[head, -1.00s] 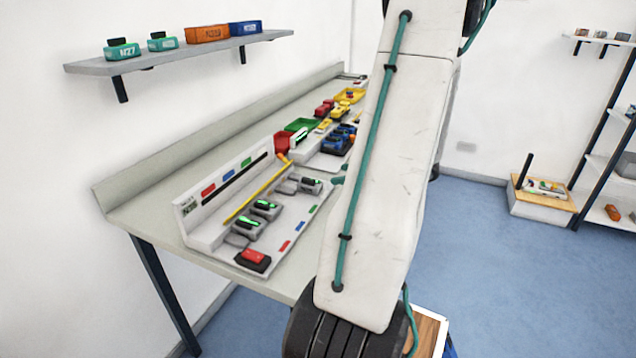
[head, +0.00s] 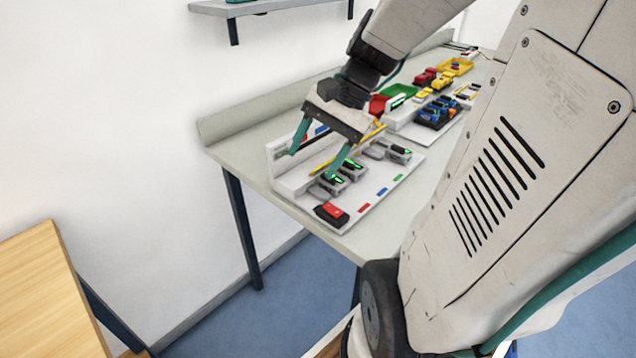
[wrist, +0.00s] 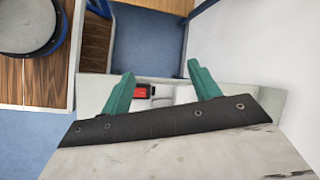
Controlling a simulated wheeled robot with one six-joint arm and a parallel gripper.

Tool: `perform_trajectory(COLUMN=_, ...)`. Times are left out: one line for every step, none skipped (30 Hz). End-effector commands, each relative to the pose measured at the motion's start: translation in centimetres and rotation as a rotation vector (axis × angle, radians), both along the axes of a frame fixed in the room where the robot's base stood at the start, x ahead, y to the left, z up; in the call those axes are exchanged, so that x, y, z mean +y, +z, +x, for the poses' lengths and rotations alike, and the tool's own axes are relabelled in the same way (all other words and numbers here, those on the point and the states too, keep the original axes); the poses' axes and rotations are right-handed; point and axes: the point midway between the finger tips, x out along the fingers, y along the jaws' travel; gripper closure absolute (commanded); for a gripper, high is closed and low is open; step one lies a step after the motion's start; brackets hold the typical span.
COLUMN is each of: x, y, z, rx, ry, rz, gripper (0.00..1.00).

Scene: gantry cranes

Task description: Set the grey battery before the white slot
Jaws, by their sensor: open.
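A white charging station (head: 375,215) lies on the bench, with several grey battery-like units with green lights in a row. One grey unit (head: 398,153) sits at the right of the row. Two more, the middle one (head: 350,169) and the near one (head: 330,184), sit closer to my gripper. I cannot tell which is the grey battery, nor pick out a white slot. My gripper (head: 313,162) is open and empty, its teal fingers pointing down above the station's left part. It also shows in the wrist view (wrist: 162,86), with nothing between the fingers.
A red and black block (head: 331,213) stands at the station's near end and shows in the wrist view (wrist: 141,91). A yellow rod (head: 345,150) runs along the station. Green and red bins, a yellow tray (head: 456,66) and blue items (head: 436,113) lie farther back. A wooden table (head: 45,290) stands left.

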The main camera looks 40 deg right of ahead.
Motion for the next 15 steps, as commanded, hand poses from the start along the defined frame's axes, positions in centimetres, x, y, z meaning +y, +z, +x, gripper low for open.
perform_trajectory(x=1.8, y=0.5, z=-0.8, rx=-0.019, ry=0.109, rz=-0.059, gripper=0.38)
perform_trajectory(x=2.6, y=0.7, z=-1.4, rx=-0.027, ry=0.17, rz=-0.093, gripper=0.38)
perform_trajectory(x=3.6, y=0.9, z=-2.2, rx=-0.04, ry=0.254, rz=-0.14, gripper=0.38)
perform_trajectory(x=4.2, y=1.1, z=-2.8, rx=-0.05, ry=0.314, rz=-0.175, gripper=0.38)
perform_trajectory(x=4.8, y=1.2, z=-3.4, rx=-0.061, ry=0.375, rz=-0.209, gripper=0.38)
perform_trajectory(x=5.5, y=1.4, z=-4.2, rx=-0.076, ry=0.455, rz=-0.255, gripper=0.38)
perform_trajectory(x=6.0, y=1.5, z=-4.8, rx=-0.089, ry=0.515, rz=-0.289, gripper=0.38)
perform_trajectory(x=6.4, y=1.7, z=-5.3, rx=-0.103, ry=0.573, rz=-0.324, gripper=0.38)
perform_trajectory(x=6.9, y=1.8, z=-6.1, rx=-0.12, ry=0.646, rz=-0.368, gripper=0.38)
perform_trajectory(x=7.1, y=1.9, z=-6.6, rx=-0.133, ry=0.701, rz=-0.399, gripper=0.38)
perform_trajectory(x=7.4, y=2.0, z=-7.0, rx=-0.146, ry=0.749, rz=-0.429, gripper=0.38)
perform_trajectory(x=7.6, y=2.2, z=-7.6, rx=-0.163, ry=0.81, rz=-0.467, gripper=0.38)
perform_trajectory(x=7.7, y=2.2, z=-8.0, rx=-0.174, ry=0.85, rz=-0.493, gripper=0.38)
perform_trajectory(x=7.8, y=2.3, z=-8.3, rx=-0.185, ry=0.886, rz=-0.516, gripper=0.38)
perform_trajectory(x=7.9, y=2.4, z=-8.6, rx=-0.198, ry=0.928, rz=-0.543, gripper=0.38)
